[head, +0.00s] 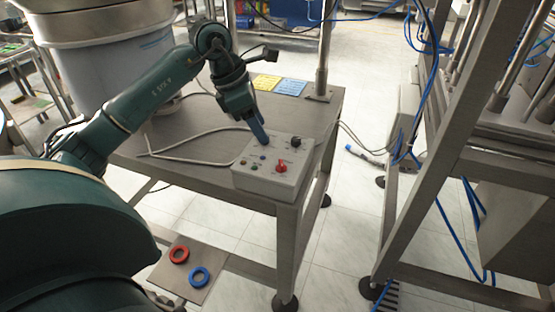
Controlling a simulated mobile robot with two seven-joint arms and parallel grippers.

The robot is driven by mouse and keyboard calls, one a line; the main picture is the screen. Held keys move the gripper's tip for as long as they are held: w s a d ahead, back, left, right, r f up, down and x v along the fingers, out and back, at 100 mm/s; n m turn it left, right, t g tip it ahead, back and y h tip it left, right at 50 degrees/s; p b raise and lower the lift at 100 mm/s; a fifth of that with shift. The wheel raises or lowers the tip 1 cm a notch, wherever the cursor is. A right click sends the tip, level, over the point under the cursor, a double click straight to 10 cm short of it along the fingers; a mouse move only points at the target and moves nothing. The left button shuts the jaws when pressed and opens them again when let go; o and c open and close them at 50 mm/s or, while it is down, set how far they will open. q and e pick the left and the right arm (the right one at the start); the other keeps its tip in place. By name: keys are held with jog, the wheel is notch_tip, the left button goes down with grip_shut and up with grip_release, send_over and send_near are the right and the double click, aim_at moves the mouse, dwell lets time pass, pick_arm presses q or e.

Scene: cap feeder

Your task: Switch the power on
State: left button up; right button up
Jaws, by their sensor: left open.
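A light grey control box (268,182) sits at the front right corner of the metal table. Its sloped top carries a red switch (281,166), a black knob (296,142) and several small buttons or lights. My left gripper (262,139) reaches down from above the back left edge of the box, with its blue fingertips near the black knob's left side. It is open, though the gap between the fingers is hard to see from here. I cannot tell whether the fingertips touch the box. My right gripper is not in view.
The metal table (190,155) has a cable lying on it and yellow and blue labels (278,85) behind. A large feeder bowl (110,65) stands at the left. Red (179,254) and blue (199,276) rings lie on a lower plate. A metal frame (425,150) stands right.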

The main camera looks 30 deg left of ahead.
aim_at(281, 163)
pick_arm(q)
jog(key=x, duration=0.9)
jog(key=shift+w+d+f, duration=0.15)
jog(key=shift+w+f, duration=0.05)
jog(key=shift+f, duration=0.15)
jog(key=shift+w+d+f, duration=0.15)
jog(key=shift+f, duration=0.35)
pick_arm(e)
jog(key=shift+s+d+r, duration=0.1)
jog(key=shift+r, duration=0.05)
pick_arm(q)
jog(key=shift+c, duration=0.6)
jog(key=c, duration=0.9)
jog(key=shift+b, duration=0.3)
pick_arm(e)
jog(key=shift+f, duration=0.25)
